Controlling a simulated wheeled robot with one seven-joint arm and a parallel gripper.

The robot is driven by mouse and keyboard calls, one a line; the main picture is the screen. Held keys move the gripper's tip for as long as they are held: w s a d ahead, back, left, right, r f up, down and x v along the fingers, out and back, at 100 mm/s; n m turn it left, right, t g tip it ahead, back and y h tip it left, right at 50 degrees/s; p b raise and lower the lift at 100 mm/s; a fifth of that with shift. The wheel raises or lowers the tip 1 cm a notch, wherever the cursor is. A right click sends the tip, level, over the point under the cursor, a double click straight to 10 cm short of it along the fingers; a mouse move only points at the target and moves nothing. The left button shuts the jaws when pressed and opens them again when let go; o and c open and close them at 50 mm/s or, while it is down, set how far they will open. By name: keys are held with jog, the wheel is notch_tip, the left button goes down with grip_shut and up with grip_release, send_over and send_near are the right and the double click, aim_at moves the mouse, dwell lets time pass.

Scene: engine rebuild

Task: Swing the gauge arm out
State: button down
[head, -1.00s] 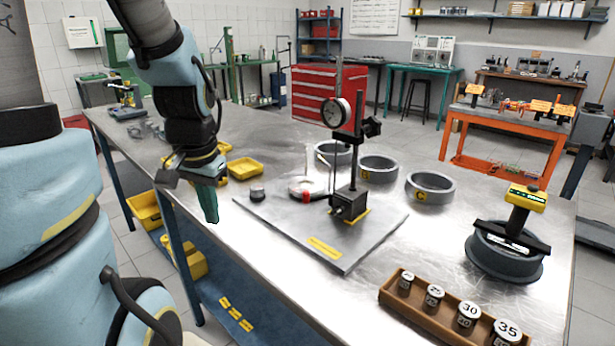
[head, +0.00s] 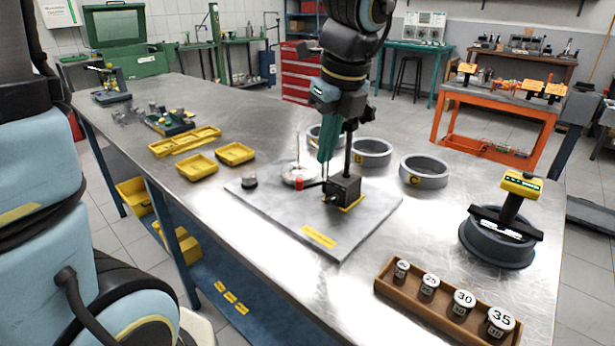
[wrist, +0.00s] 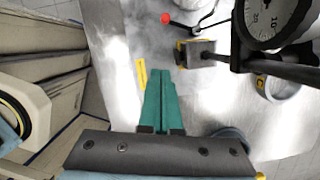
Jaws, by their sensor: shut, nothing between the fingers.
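The gauge stand has a black base block (head: 343,189) and an upright post (head: 348,150) on the grey plate (head: 285,222). A lever with a red knob (head: 299,184) reaches left from the block; the knob also shows in the wrist view (wrist: 165,18). The dial gauge (wrist: 268,18) is at the upper right of the wrist view, beside a dark rod (wrist: 285,68). In the head view my arm hides the dial. My gripper (head: 325,160) points down in front of the post, green fingers together and empty. In the wrist view the fingertips (wrist: 160,72) are left of the dial, apart from it.
Rings (head: 371,152) (head: 424,170) stand behind and right of the plate. A dark ring with a yellow-topped tool (head: 522,187) is at the right. A wooden rack of labelled weights (head: 440,302) lies at the front edge. Yellow trays (head: 236,153) are at the left.

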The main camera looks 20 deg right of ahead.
jog(key=x, duration=0.9)
jog(key=shift+s+d+f, duration=0.1)
jog(key=shift+s+f, duration=0.05)
jog(key=shift+s, duration=0.05)
jog(key=w, duration=0.1)
jog(key=w+p, duration=0.1)
jog(key=w, duration=0.1)
jog(key=shift+a+f, duration=0.2)
jog(key=shift+a, duration=0.2)
jog(key=shift+w+a+f, duration=0.1)
jog(key=shift+w, duration=0.45)
jog(key=shift+m, duration=0.3)
